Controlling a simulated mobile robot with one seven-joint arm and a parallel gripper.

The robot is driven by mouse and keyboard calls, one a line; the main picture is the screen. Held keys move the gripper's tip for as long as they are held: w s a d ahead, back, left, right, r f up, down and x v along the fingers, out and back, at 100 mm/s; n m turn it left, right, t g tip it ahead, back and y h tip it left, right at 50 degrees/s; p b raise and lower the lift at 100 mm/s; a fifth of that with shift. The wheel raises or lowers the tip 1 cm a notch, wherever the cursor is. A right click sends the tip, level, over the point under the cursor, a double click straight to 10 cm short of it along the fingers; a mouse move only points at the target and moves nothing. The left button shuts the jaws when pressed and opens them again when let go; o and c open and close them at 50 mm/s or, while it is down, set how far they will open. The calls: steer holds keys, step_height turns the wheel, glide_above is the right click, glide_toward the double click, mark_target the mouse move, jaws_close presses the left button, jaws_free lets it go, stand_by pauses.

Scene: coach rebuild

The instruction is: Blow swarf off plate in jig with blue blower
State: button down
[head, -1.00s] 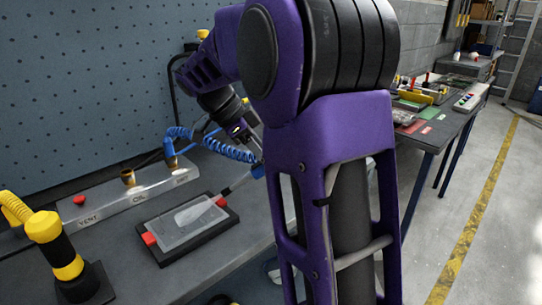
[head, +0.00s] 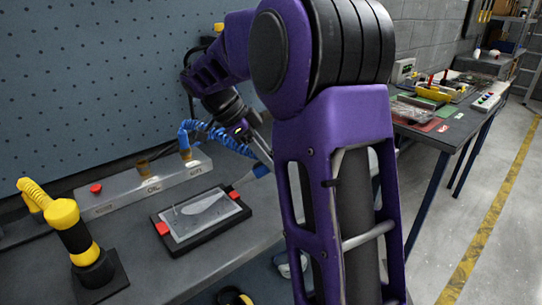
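The plate (head: 188,224) lies in the dark jig (head: 177,253), between red clamps (head: 162,228) at its left and right ends. A pale patch (head: 208,205), perhaps swarf, shows on the plate, with small thin marks near its left end. My gripper (head: 261,160) is right of the jig, partly hidden behind my own arm. It appears shut on the blue blower (head: 261,170), whose grey nozzle points down left at the plate's right end. The blower's rear is hidden. A blue coiled hose (head: 226,142) runs to it from the manifold behind.
A grey manifold (head: 150,191) with a red knob (head: 96,188) and brass fittings stands behind the jig. A yellow and black blower (head: 72,232) stands in a holder at left. Bare bench lies in front of the jig. A cluttered side table (head: 440,136) is at right.

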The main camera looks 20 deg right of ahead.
steer(key=shift+s+a+b, duration=0.2)
steer(key=shift+s, duration=0.35)
steer(key=shift+s+a+b, duration=0.15)
steer(key=shift+s+a, duration=0.05)
steer(key=shift+s, duration=0.35)
stand_by(0.6)
steer(key=shift+w, duration=0.1)
stand_by(0.4)
steer(key=c, duration=1.1)
jaws_free()
jaws_close()
steer(key=shift+r, duration=0.1)
stand_by(0.6)
steer(key=shift+r+p, duration=1.75)
steer(key=shift+r, duration=1.2)
